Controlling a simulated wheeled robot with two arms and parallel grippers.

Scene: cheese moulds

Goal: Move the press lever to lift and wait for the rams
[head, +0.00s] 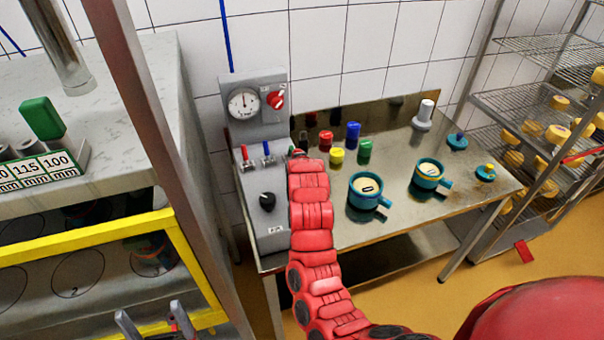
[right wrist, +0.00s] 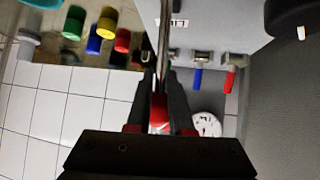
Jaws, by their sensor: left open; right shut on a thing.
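A grey control box (head: 262,185) stands at the left end of the steel table. It carries a red lever (head: 245,156), a blue lever (head: 267,152) and a third lever at its right, mostly hidden by my right gripper (head: 298,153). In the right wrist view my right gripper (right wrist: 160,95) is shut on this third lever, whose mount shows just beyond the fingertips. The red lever (right wrist: 230,80) and blue lever (right wrist: 197,78) stand free beside it. My left gripper (head: 150,312) is open and empty at the bottom left. I cannot make out any rams for certain.
A gauge (head: 243,104) and red knob (head: 275,98) sit on the panel behind. Two blue moulds (head: 368,192) and several coloured cylinders (head: 353,134) stand on the steel table (head: 400,228). A yellow frame (head: 95,240) is at left; a wire rack (head: 545,45) is at right.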

